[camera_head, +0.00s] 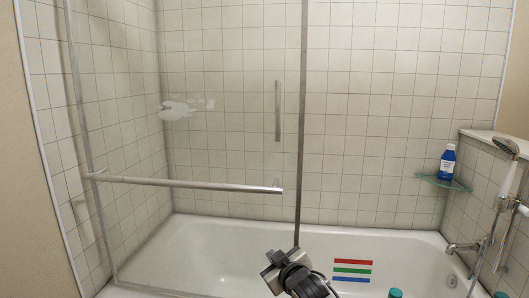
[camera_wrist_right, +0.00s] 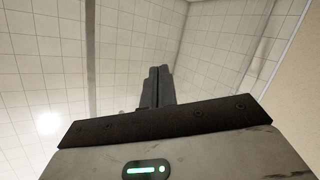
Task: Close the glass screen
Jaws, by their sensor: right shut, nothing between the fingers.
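The glass screen (camera_head: 225,130) is a clear panel across the left half of the bathtub. A grey vertical strip (camera_head: 302,110) marks its right edge. A short vertical handle (camera_head: 278,111) is near that edge, and a long horizontal metal bar (camera_head: 180,185) crosses the panel lower down. My right gripper (camera_head: 272,264) is low at the bottom middle, just left of the foot of the strip. It looks apart from the handle and bar. In the right wrist view its fingers (camera_wrist_right: 157,75) are together, with nothing between them. My left gripper is not in view.
The white bathtub (camera_head: 190,250) runs below, with red, green and blue stripes on its side. The right half above it is open to the tiled wall. A blue bottle (camera_head: 447,163) stands on a glass corner shelf (camera_head: 440,182). A hand shower (camera_head: 506,147) and tap (camera_head: 464,247) are at right.

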